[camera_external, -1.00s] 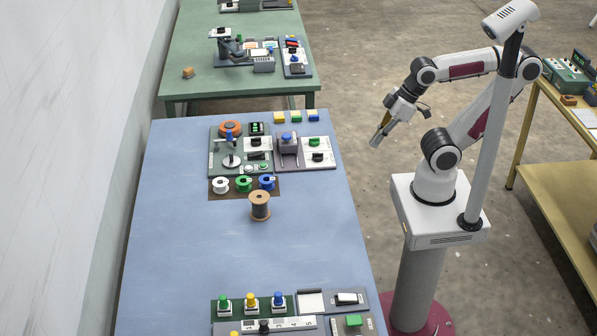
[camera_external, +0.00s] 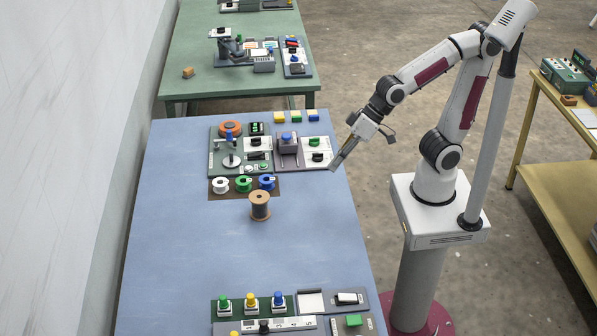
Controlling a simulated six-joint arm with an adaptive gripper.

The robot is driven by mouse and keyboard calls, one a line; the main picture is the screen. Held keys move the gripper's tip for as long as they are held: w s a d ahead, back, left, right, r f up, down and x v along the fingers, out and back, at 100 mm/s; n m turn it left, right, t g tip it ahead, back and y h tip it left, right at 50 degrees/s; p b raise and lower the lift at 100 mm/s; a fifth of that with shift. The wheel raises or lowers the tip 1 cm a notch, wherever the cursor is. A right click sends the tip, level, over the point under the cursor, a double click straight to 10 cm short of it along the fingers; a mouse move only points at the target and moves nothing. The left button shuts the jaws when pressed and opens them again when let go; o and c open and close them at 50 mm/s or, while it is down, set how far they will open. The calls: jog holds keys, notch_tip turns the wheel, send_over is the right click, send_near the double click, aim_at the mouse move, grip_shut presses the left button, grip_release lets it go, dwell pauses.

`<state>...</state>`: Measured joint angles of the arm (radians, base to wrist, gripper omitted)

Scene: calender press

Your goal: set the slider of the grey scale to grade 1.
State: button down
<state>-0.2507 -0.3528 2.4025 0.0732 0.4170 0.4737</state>
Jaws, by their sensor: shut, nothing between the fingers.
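A pale strip with marks (camera_external: 297,322), which looks like the grey scale, lies at the near end of the blue table. A dark knob (camera_external: 264,327), seemingly its slider, stands toward the left part of the strip. The grade marks are too small to read, and the picture's bottom edge cuts off part of this station. My gripper (camera_external: 334,167) is shut and empty. It points down and left near the blue table's right edge, beside the far station and well away from the strip.
Green, yellow and blue-topped plungers (camera_external: 251,302) stand just behind the strip. A brown spool (camera_external: 260,206) stands mid-table near small reels (camera_external: 243,184). The blue table's middle (camera_external: 250,260) is clear.

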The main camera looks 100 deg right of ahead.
aim_at(264, 327)
jog(key=w+a+f+m+t+y, duration=0.1)
jog(key=w+a+f+m, duration=0.15)
jog(key=w+a, duration=0.4)
jog(key=w+a+f+m+y, duration=0.1)
jog(key=w+a+f+y, duration=0.15)
jog(key=a, duration=0.65)
jog(key=a+f+m, duration=0.2)
jog(key=a+f, duration=0.2)
jog(key=a, duration=0.3)
jog(key=w+a+f+m+t+y, duration=0.1)
jog(key=a+f, duration=0.3)
jog(key=a, duration=0.4)
jog(key=shift+w+a+f+m, duration=0.2)
jog(key=shift+a+f+m, duration=0.05)
jog(key=shift+m, duration=0.3)
jog(key=shift+w, duration=0.1)
jog(key=shift+x, duration=5.1)
jog(key=shift+w+a+r, duration=0.1)
jog(key=shift+w+a, duration=0.5)
jog(key=shift+w, duration=0.15)
jog(key=shift+w+a+r, duration=0.1)
jog(key=shift+w+a, duration=0.5)
jog(key=shift+w, duration=0.2)
jog(key=shift+w, duration=0.15)
